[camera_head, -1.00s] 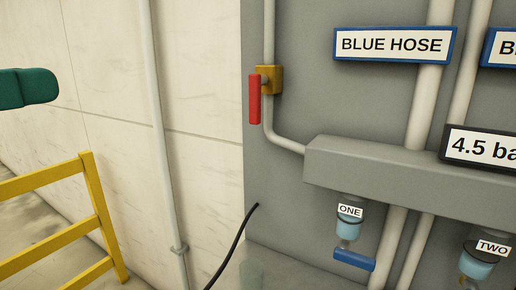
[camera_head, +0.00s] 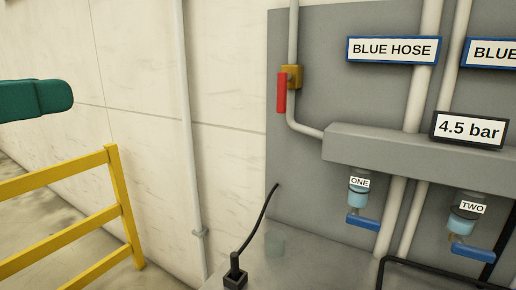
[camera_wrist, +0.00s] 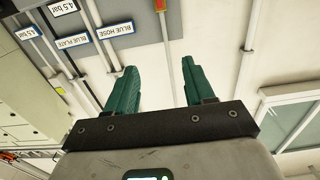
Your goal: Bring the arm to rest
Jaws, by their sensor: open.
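My gripper (camera_wrist: 158,90) shows in the wrist view with its two green fingers spread apart and nothing between them. Beyond the fingers are the pale wall and the grey panel with its signs, which appear upside down there. In the head view a green part of my arm (camera_head: 35,98) enters from the left edge, in front of the pale wall. The fingers cannot be told apart in the head view.
A yellow railing (camera_head: 125,205) stands at the lower left. A black cable (camera_head: 262,222) runs to a small black block (camera_head: 235,272).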

